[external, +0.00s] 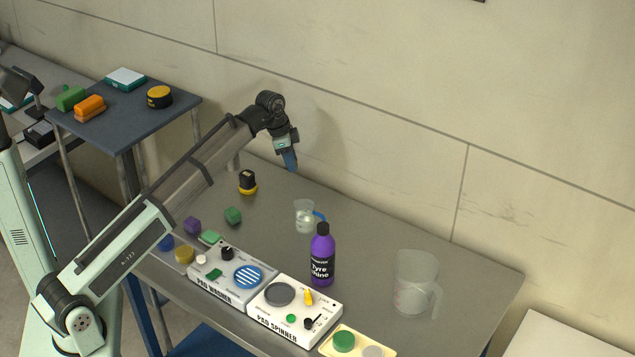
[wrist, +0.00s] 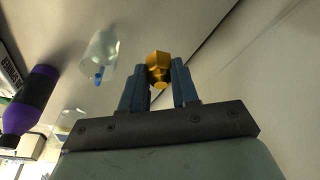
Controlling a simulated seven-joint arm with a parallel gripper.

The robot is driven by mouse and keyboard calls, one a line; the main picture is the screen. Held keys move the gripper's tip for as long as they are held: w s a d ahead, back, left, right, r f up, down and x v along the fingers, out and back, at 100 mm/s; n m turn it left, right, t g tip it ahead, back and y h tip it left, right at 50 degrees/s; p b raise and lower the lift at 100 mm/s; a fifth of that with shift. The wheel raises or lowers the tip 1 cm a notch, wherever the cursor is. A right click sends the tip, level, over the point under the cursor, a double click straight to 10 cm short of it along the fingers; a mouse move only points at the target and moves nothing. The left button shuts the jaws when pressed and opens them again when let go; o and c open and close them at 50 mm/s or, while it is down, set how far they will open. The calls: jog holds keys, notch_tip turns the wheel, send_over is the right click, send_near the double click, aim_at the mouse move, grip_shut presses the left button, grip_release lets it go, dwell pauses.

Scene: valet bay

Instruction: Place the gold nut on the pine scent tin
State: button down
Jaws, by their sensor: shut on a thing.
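My gripper (external: 290,164) is raised above the back of the grey table in the external view, fingers pointing down. In the wrist view its blue fingers (wrist: 160,82) are shut on the gold nut (wrist: 158,66), which sits between the fingertips. The nut cannot be made out in the external view. No label reading pine scent is legible, so I cannot tell for sure which thing is the tin. A round green piece (external: 344,341) sits on a cream tray at the front edge, beside a grey round piece.
The purple bottle (external: 322,255), small cup (external: 304,216) and clear jug (external: 415,281) stand on the table. The pad washer (external: 233,290) and pad spinner (external: 275,322) line its front. A green cube (external: 232,215), purple cube (external: 192,225) and yellow-black object (external: 247,182) are left. The back right is clear.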

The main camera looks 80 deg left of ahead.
jog(key=s+a+n+y, duration=0.1)
jog(key=s+a+n, duration=0.25)
jog(key=s, duration=0.75)
jog(key=s+a+n+y, duration=0.15)
jog(key=s+n, duration=0.25)
jog(key=s, duration=0.7)
jog(key=s+a+n, duration=0.3)
jog(key=s+a, duration=0.1)
jog(key=s, duration=0.7)
jog(key=shift+g, duration=0.3)
jog(key=shift+s+f, duration=0.1)
jog(key=shift+f, duration=4.65)
jog(key=shift+d+f, duration=0.1)
jog(key=shift+f, duration=0.05)
jog(key=c, duration=0.8)
grip_release()
jog(key=shift+c, duration=0.2)
jog(key=v, duration=1.2)
jog(key=shift+d, duration=0.15)
